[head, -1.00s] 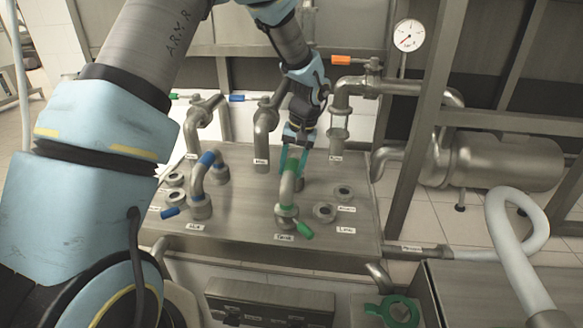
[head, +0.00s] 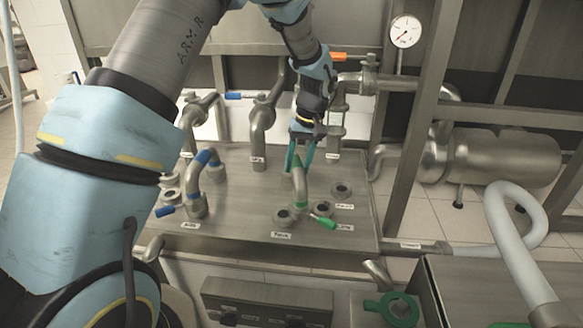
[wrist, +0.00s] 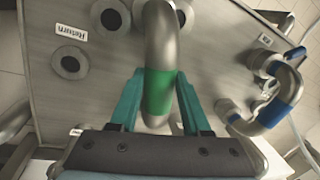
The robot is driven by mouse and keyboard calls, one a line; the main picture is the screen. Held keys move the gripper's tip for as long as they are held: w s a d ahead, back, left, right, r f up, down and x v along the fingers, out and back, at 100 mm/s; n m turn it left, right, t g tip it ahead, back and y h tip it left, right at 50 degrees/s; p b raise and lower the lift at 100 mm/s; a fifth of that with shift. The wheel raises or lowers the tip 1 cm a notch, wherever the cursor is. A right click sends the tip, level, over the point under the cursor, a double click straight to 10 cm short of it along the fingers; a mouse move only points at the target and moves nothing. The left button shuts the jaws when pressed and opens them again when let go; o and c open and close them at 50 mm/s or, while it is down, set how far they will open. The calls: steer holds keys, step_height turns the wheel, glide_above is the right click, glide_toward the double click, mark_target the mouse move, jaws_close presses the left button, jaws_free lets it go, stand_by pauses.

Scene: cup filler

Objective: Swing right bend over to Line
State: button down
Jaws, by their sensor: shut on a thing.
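The right bend (head: 301,188) is a grey steel pipe with green bands and a green handle (head: 324,222). My gripper (head: 299,160) is shut on its green band; in the wrist view the teal fingers (wrist: 157,98) lie on both sides of that band (wrist: 160,90). In the head view, the bend's front end lies between the Tank port (head: 283,216) and the Line port (head: 321,208). Both ports look open. The bend's rear foot is hidden behind the fingers.
The left bend (head: 194,184) with blue bands stands on the same steel plate (head: 245,205). The Return port (head: 342,189) is open at right. A green ring (head: 392,308) lies at the front right.

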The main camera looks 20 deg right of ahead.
steer(key=shift+d+n+g, duration=0.4)
steer(key=shift+d+n, duration=1.55)
steer(key=shift+n, duration=0.45)
steer(key=shift+c, duration=1.8)
jaws_free()
steer(key=shift+r, duration=0.1)
step_height(320, 180, up, 10)
steer(key=d+b, duration=0.2)
steer(key=b, duration=0.1)
steer(key=shift+w+r, duration=0.25)
